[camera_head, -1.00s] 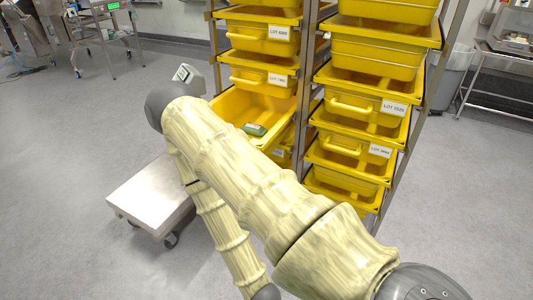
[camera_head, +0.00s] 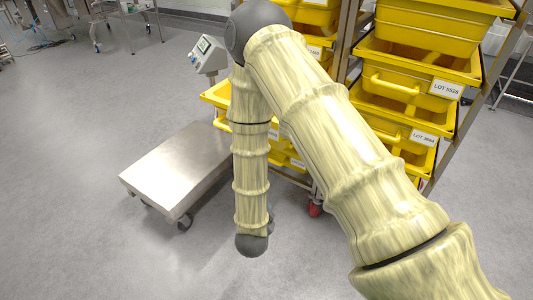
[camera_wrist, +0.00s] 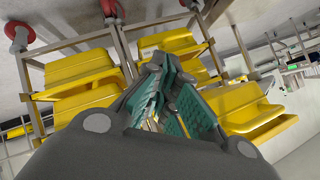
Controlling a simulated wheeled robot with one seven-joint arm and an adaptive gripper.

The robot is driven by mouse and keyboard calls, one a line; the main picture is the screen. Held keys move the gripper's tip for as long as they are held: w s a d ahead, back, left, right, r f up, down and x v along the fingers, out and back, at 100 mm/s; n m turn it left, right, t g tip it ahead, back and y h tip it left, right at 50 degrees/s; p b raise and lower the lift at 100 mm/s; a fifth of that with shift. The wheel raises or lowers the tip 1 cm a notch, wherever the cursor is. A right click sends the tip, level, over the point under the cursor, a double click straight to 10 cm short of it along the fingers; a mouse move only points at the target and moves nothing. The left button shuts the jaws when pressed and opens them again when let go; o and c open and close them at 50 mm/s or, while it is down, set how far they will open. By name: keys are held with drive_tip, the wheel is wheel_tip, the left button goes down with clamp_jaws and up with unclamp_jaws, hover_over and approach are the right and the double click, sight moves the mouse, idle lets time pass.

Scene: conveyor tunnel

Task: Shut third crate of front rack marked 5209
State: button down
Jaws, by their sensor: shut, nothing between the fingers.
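A yellow crate (camera_head: 216,97) sticks out of the front rack on the left. My arm hides most of it in the head view, and its label cannot be read. In the wrist view a yellow crate (camera_wrist: 262,122) juts out at the right, beyond my fingers; I cannot tell for sure that it is the same one. My gripper (camera_wrist: 165,85), with teal finger pads, is shut and empty in front of the rack. In the head view the gripper is almost wholly hidden behind my forearm, low beside the rack. The marking 5209 is not readable anywhere.
A steel platform scale (camera_head: 178,172) with a display (camera_head: 206,48) stands left of the rack. A second rack column at right holds yellow crates labelled LOT 5526 (camera_head: 446,89) and another lot. A red caster (camera_head: 315,208) shows at the rack's foot. Floor at front left is clear.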

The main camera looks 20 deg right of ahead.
drive_tip(key=w+a+r+m+t+h+b, duration=0.1)
drive_tip(key=w+a+r+m+h+b, duration=0.2)
drive_tip(key=r+m, duration=0.45)
drive_tip(key=w+a+r+m+h+b, duration=0.2)
drive_tip(key=w+r+m+h, duration=0.35)
drive_tip(key=r+m, duration=0.2)
drive_tip(key=b+x, duration=0.1)
drive_tip(key=x, duration=1.2)
drive_tip(key=shift+d+r+n, duration=0.3)
drive_tip(key=shift+d+r, duration=0.1)
drive_tip(key=shift+d, duration=0.1)
drive_tip(key=shift+s, duration=0.2)
drive_tip(key=shift+w+d, duration=0.1)
drive_tip(key=b+x, duration=0.1)
drive_tip(key=x, duration=0.8)
drive_tip(key=b+x, duration=0.1)
drive_tip(key=x, duration=0.9)
drive_tip(key=r+b+x, duration=0.1)
drive_tip(key=x, duration=0.9)
drive_tip(key=shift+b, duration=0.4)
drive_tip(key=shift+d, duration=0.2)
drive_tip(key=shift+w+d+r, duration=0.15)
drive_tip(key=shift+r, duration=0.05)
drive_tip(key=shift+r, duration=0.1)
